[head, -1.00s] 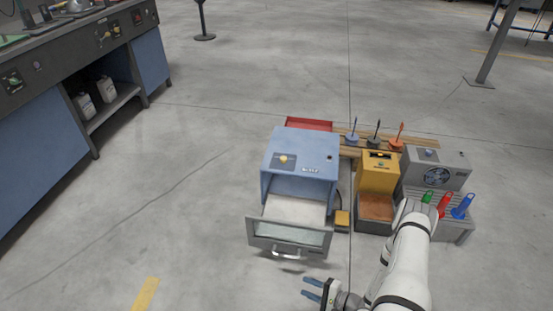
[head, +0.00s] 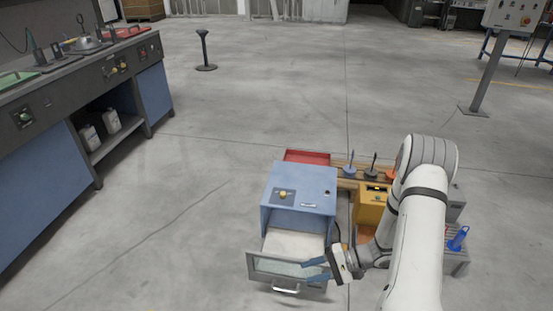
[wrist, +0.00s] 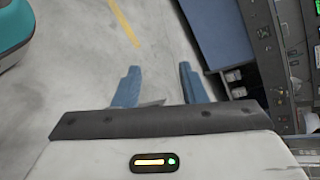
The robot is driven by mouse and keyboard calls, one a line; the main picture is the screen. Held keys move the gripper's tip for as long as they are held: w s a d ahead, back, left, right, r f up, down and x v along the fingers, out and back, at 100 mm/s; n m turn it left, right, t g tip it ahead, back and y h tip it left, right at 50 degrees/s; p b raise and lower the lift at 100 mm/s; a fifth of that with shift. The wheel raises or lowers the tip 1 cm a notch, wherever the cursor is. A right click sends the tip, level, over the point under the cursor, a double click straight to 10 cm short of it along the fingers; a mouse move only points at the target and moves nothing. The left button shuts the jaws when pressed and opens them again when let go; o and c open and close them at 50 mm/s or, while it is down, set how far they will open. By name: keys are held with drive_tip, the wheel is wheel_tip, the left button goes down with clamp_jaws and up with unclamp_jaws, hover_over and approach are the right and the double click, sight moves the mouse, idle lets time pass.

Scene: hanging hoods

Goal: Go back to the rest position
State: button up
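My gripper (head: 318,268) is in front of the blue box-shaped machine (head: 300,188), at the right part of its lowered front door (head: 285,266) in the head view. I cannot tell from this view whether it touches the door. In the wrist view its two blue fingers (wrist: 158,88) stand apart with nothing between them but floor. My white arm hides part of the machines on the right.
A yellow machine (head: 370,208) stands right of the blue one, with a red tray (head: 306,157) and several upright tools behind. A blue handled tool (head: 458,238) lies at the right. A long workbench (head: 90,95) lines the left. Floor between is free.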

drive_tip(key=s+d+r+n+t+h+p, duration=0.1)
drive_tip(key=s+r+h+p, duration=0.3)
drive_tip(key=r, duration=1.1)
drive_tip(key=s+d+r+n+t+h+p, duration=0.1)
drive_tip(key=s+r+h+p, duration=0.4)
drive_tip(key=r, duration=1.1)
drive_tip(key=s+d+r+n+t+h+p, duration=0.1)
drive_tip(key=s+d+r+n+h+p, duration=0.1)
drive_tip(key=r, duration=1.3)
drive_tip(key=s+n+h+p, duration=0.1)
drive_tip(key=s+h+p, duration=0.1)
drive_tip(key=s+p, duration=0.1)
drive_tip(key=shift+r+h, duration=0.3)
drive_tip(key=shift+r, duration=0.05)
drive_tip(key=shift+s+d, duration=0.1)
